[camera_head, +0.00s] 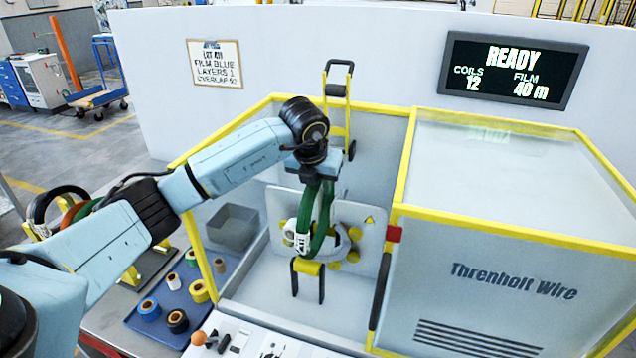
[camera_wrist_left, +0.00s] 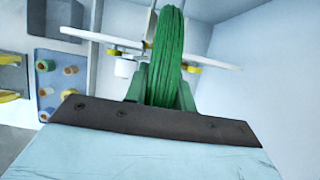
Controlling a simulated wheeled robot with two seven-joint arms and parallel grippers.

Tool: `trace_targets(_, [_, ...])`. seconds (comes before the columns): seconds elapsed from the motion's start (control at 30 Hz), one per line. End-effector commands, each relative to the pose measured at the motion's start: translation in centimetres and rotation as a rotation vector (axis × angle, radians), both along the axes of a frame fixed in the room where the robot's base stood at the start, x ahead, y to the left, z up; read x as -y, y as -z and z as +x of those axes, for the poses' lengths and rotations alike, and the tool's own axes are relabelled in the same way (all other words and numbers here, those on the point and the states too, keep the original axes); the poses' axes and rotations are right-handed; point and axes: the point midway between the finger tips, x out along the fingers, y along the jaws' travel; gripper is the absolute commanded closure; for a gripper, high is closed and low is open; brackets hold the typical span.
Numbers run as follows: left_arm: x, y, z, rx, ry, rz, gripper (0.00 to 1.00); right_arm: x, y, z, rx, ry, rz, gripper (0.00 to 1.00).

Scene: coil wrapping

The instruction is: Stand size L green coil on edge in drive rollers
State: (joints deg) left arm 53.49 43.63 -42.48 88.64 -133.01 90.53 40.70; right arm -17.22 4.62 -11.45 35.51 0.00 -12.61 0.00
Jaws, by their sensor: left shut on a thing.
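The green coil (camera_head: 323,232) hangs upright on edge from my left gripper (camera_head: 318,176), which is shut on its upper part. A white tag shows on the coil's lower left side. The coil hangs in front of the wrapping ring (camera_head: 349,240), near yellow rollers (camera_head: 355,256) and above a yellow-topped black stand (camera_head: 307,267). I cannot tell whether the coil's bottom touches it. In the left wrist view the green coil (camera_wrist_left: 168,60) rises from between the fingers, with the pale ring plate (camera_wrist_left: 215,62) and its yellow rollers close behind. My right gripper is not in view.
Yellow-framed machine walls surround the coil, with a closed grey housing (camera_head: 500,270) on the right. A blue mat (camera_head: 205,312) with several film rolls lies at lower left, beside a grey bin (camera_head: 232,228). Other coils (camera_head: 62,207) hang on a rack behind my left arm. A screen (camera_head: 512,68) reads READY.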

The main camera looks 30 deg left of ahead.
Motion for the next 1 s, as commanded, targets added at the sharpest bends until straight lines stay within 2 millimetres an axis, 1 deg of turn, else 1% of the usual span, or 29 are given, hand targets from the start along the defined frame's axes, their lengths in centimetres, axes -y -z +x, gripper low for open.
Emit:
trace_targets(0.23, [0.0, 0.1, 0.1, 0.005, 0.0, -0.001, 1.0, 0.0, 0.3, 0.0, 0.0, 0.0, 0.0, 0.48])
trace_targets(0.27, [0.0, 0.1, 0.1, 0.005, 0.0, -0.001, 0.71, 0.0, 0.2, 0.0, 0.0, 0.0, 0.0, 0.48])
trace_targets(0.4, [0.0, 0.1, 0.1, 0.004, -0.001, 0.0, 0.53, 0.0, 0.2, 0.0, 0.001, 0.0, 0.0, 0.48])
trace_targets(0.43, [0.0, 0.2, 0.1, 0.003, -0.001, -0.001, 0.49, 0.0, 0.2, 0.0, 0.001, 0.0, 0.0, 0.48])
trace_targets(0.6, [0.0, 0.2, 0.0, 0.002, -0.001, 0.0, 0.49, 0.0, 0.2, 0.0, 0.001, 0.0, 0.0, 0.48])
trace_targets(0.63, [0.0, 0.5, -0.1, -0.004, 0.0, 0.001, 0.49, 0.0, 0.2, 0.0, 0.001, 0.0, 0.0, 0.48])
trace_targets(0.77, [0.0, 0.1, -0.2, -0.002, 0.001, 0.001, 0.49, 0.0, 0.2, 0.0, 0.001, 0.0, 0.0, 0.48])
trace_targets(0.87, [0.1, -1.0, -0.5, 0.001, 0.002, -0.001, 0.49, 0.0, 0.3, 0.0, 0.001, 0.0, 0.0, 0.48])
trace_targets(0.97, [0.2, -2.7, -1.2, 0.004, 0.0, 0.001, 0.49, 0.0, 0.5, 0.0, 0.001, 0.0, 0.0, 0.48])
trace_targets(1.0, [0.4, -3.6, -1.5, 0.006, 0.002, 0.0, 0.49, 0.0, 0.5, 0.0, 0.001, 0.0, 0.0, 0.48])
